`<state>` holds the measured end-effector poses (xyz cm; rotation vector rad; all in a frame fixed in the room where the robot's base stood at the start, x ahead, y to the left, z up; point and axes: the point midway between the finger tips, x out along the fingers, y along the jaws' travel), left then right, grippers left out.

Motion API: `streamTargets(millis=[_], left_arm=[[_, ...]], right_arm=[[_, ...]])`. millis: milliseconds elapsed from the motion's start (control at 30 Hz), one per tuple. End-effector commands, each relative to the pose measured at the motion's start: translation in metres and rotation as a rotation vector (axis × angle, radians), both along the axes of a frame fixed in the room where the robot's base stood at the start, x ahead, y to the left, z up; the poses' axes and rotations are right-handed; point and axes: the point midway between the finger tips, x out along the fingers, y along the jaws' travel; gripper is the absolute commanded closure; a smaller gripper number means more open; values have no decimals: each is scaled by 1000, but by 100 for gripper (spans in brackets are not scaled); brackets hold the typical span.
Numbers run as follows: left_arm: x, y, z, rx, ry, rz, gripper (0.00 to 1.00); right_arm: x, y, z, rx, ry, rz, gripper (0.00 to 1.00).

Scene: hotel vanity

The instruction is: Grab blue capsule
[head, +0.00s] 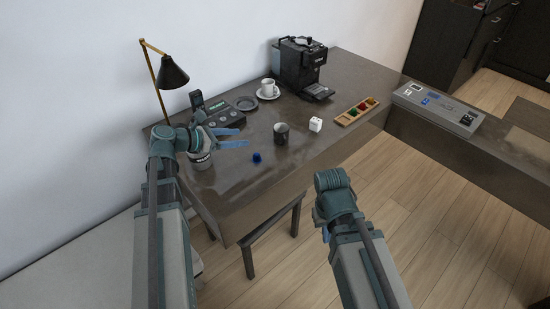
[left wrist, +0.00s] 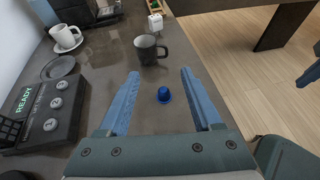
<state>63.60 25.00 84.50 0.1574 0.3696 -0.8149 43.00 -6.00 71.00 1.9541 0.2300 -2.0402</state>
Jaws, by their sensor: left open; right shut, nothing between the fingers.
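The blue capsule (head: 257,158) lies on the dark table near its front edge. In the left wrist view the capsule (left wrist: 164,94) is ahead, between the lines of my left gripper's fingers and nearer the right one. My left gripper (head: 231,138) is open and empty above the table, left of the capsule in the head view. Its two blue fingers (left wrist: 158,76) are spread wide in the wrist view, apart from the capsule. My right gripper (head: 325,234) is low, off the table's front edge; its fingers are mostly hidden behind the wrist.
A dark mug (head: 281,134) stands just beyond the capsule. A white cube (head: 315,124), a capsule tray (head: 357,112), a white cup on a saucer (head: 268,88) and a coffee machine (head: 304,66) are farther off. A device with a "READY" display (left wrist: 42,108) lies left of my left gripper.

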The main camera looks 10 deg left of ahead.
Motion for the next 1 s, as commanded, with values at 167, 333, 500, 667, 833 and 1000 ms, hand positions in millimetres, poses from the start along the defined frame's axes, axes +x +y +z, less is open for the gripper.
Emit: streamTargets(millis=[167, 333, 500, 667, 833, 1000], left_arm=[[0, -1, -5, 2, 0, -2, 34], [0, -1, -23, 3, -1, -3, 34], [0, -1, -48, 4, -1, -5, 34], [0, -1, -70, 5, -1, -5, 34], [1, -3, -87, 5, -1, -6, 34], [8, -10, -85, 5, -1, -4, 34]], right_arm=[[0, 0, -5, 0, 0, 0, 100], [0, 0, -23, 0, 0, 0, 100], [0, 0, -48, 0, 0, 0, 100], [0, 0, -70, 0, 0, 0, 100], [0, 0, -87, 0, 0, 0, 100], [0, 0, -85, 0, 0, 0, 100]])
